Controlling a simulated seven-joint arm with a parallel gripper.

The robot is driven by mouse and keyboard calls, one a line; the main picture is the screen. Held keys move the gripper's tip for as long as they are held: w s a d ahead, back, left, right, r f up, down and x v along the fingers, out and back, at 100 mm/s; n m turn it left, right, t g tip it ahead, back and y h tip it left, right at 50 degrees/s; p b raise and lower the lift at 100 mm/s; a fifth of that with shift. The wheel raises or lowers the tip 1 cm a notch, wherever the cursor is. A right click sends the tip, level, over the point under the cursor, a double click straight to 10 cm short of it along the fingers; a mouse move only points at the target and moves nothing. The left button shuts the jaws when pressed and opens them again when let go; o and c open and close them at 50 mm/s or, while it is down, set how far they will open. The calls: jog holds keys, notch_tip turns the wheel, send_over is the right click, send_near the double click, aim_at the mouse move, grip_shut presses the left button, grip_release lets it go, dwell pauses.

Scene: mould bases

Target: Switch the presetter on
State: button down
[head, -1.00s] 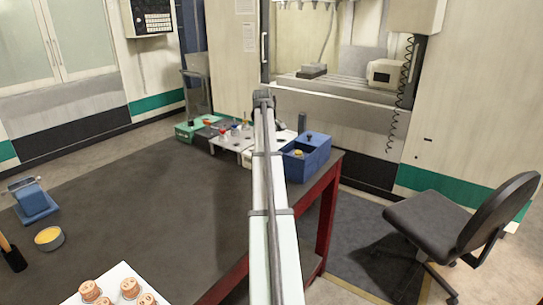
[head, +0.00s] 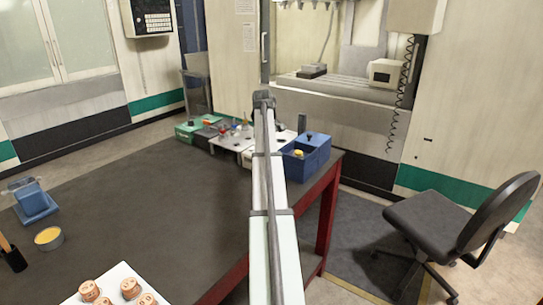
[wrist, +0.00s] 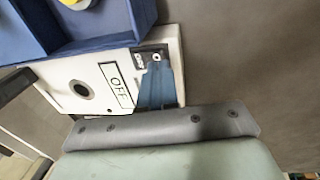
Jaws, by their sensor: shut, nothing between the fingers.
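In the wrist view, a white box (wrist: 70,108), which seems to be the presetter, carries an OFF label (wrist: 117,85) and a round dark hole. Beside the label is a small dark switch plate (wrist: 139,62) with a tiny round metal tip at its end. My gripper (wrist: 156,72) has its narrow blue-grey fingers together and empty, with the tips over or against this plate; contact cannot be told. In the head view my gripper (head: 264,98) is at the far end of my arm, over the white units at the table's far edge. The switch is too small to see there.
A blue box (head: 312,158) stands on the table's far right corner, close to my arm; it also borders the white box in the wrist view (wrist: 95,30). A green box (head: 185,133) stands farther left. A white tray (head: 112,278) of copper-coloured pieces is at the front. The mid-table is clear.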

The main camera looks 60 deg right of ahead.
jog(key=shift+f, duration=1.05)
dwell(0.6)
jog(key=shift+r, duration=0.1)
notch_tip(320, 180, up, 7)
dwell(1.0)
dwell(0.4)
